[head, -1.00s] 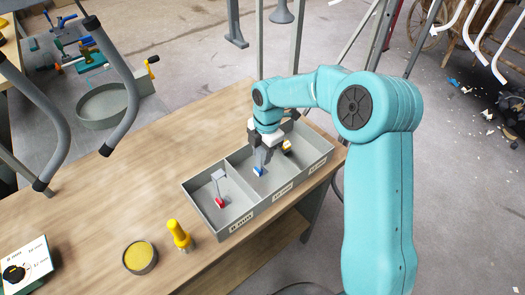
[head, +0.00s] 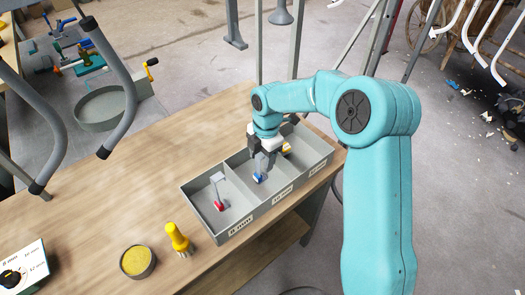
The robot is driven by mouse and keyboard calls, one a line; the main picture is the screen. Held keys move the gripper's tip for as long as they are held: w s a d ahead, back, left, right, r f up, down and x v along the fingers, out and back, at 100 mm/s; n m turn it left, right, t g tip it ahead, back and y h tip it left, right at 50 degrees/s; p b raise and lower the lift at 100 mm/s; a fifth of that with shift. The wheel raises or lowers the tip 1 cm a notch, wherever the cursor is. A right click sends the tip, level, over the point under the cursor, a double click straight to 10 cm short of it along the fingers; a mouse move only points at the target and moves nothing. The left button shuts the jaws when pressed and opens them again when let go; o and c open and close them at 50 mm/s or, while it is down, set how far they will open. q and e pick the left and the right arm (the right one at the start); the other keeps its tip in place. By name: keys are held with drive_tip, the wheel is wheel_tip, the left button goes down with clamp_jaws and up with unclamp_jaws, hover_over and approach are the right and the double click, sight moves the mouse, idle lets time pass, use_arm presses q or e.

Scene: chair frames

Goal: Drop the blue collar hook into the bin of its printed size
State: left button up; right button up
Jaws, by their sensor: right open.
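The blue collar hook (head: 258,178) is in the middle compartment of the grey three-part bin (head: 232,232). Its blue collar shows low in the compartment, and its upper part is hidden by or blends with my gripper. My right gripper (head: 264,168) is open, pointing down into the middle compartment right at the hook. I cannot tell whether a finger touches it. The front labels run from 8 mm at the near left; the middle one looks like 10 mm, and the far one is too small to read surely. My left gripper is not in view.
A red collar hook (head: 219,206) stands in the near-left compartment, and a yellow collar piece (head: 287,149) shows in the far one. A yellow-handled brush (head: 177,238), a round yellow-filled dish (head: 137,261) and a printed card (head: 24,268) are on the wooden table (head: 95,205).

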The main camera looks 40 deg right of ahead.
wheel_tip(320, 180, up, 13)
drive_tip(key=d, duration=0.1)
drive_tip(key=shift+s, duration=0.2)
idle(0.6)
